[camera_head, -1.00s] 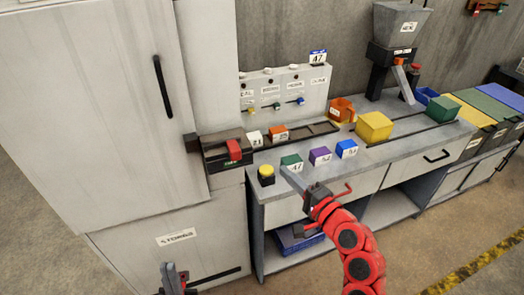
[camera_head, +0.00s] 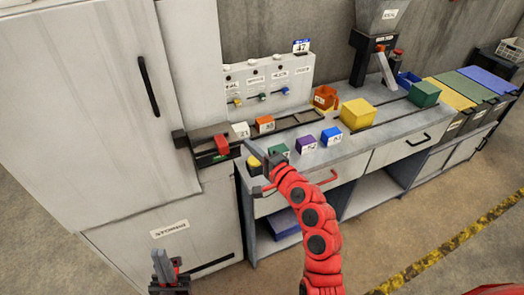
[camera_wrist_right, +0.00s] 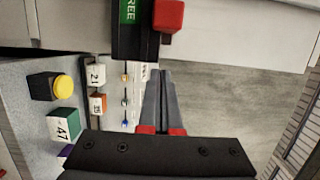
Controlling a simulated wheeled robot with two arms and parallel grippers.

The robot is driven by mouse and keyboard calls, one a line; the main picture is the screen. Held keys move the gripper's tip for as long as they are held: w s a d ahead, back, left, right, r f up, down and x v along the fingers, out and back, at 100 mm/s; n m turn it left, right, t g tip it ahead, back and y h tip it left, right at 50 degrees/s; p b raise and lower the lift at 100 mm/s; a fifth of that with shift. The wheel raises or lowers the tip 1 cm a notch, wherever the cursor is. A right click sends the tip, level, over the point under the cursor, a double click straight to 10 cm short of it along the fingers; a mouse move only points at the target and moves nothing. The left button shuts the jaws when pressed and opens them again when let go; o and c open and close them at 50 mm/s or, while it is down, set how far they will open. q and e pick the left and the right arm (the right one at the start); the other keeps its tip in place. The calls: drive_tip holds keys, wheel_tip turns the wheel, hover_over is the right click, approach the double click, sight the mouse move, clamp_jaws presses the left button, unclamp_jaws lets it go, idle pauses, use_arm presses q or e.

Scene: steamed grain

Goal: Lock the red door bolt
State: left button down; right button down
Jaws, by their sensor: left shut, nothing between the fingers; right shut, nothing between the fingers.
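The red bolt handle (camera_head: 221,145) sits on a dark bolt housing (camera_head: 205,157) beside the lower right edge of the white storage door. In the right wrist view the red handle (camera_wrist_right: 168,15) is at the top, next to a black plate with a green label (camera_wrist_right: 128,11) whose readable part says "FREE". My right gripper (camera_head: 248,147) is shut and empty, a little right of the handle and apart from it. Its fingers (camera_wrist_right: 158,75) point toward the handle in the wrist view. My left gripper (camera_head: 162,256) is shut and empty, low in front of the storage cabinet.
A yellow button (camera_head: 253,161) lies by my right gripper, partly hidden. Green (camera_head: 278,153), purple (camera_head: 306,144) and blue (camera_head: 331,136) blocks stand on the workbench. A white panel (camera_head: 270,82) with small coloured levers stands behind. Floor in front is clear.

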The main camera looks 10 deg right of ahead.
drive_tip(key=a, duration=0.2)
drive_tip(key=s+a+p, duration=0.1)
drive_tip(key=shift+s+a, duration=0.2)
drive_tip(key=shift+a, duration=0.15)
drive_tip(key=a, duration=0.1)
drive_tip(key=s+a+p, duration=0.1)
drive_tip(key=a, duration=0.2)
drive_tip(key=shift+s+a, duration=0.3)
drive_tip(key=shift+a, duration=0.05)
drive_tip(key=shift+f, duration=0.1)
